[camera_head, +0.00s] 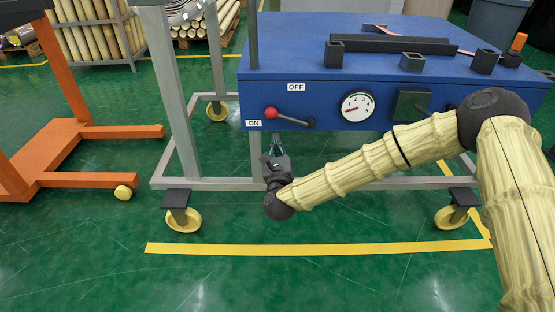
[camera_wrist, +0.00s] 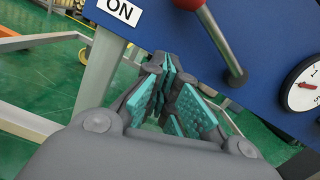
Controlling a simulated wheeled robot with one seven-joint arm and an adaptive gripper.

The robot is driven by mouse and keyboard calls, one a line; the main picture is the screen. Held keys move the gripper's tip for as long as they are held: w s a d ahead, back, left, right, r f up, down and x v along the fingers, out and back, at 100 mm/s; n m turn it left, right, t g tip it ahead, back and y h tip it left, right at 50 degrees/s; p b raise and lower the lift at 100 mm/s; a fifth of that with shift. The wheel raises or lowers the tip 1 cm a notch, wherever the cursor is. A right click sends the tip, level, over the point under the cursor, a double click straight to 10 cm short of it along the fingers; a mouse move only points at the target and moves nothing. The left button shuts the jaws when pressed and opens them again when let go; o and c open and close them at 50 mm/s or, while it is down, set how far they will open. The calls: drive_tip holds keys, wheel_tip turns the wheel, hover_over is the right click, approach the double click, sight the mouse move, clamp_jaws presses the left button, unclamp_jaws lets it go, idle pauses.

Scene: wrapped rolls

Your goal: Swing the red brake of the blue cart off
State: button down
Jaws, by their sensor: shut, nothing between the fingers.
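The blue cart (camera_head: 330,100) stands ahead with its front panel facing me. The brake is a lever with a red knob (camera_head: 271,113) and a grey shaft, pointing left toward the ON label (camera_head: 254,123). The OFF label (camera_head: 296,87) sits above the lever. My gripper (camera_head: 276,141) is just below the knob, shut and empty, apart from the lever. In the wrist view the teal-padded fingertips (camera_wrist: 171,62) come together below the red knob (camera_wrist: 188,4), which is cut by the top edge. The grey shaft (camera_wrist: 222,45) runs down to the right of the fingers.
A round dial (camera_head: 357,107) and a dark box (camera_head: 411,104) are on the panel right of the lever. A grey frame post (camera_head: 177,95) stands left. An orange stand (camera_head: 75,150) is farther left. The green floor in front is clear.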

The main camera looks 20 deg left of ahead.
sight(288, 118)
drive_tip(key=shift+w+a+r+b, duration=0.2)
drive_tip(key=shift+a+r+b, duration=0.05)
drive_tip(key=shift+r, duration=0.4)
drive_tip(key=shift+w+a+r+b, duration=0.2)
drive_tip(key=shift+r+b, duration=0.1)
drive_tip(key=shift+r, duration=0.35)
drive_tip(key=shift+w+a+r+b, duration=0.15)
drive_tip(key=shift+a+r+b, duration=0.1)
drive_tip(key=shift+r, duration=0.4)
drive_tip(key=shift+r, duration=0.2)
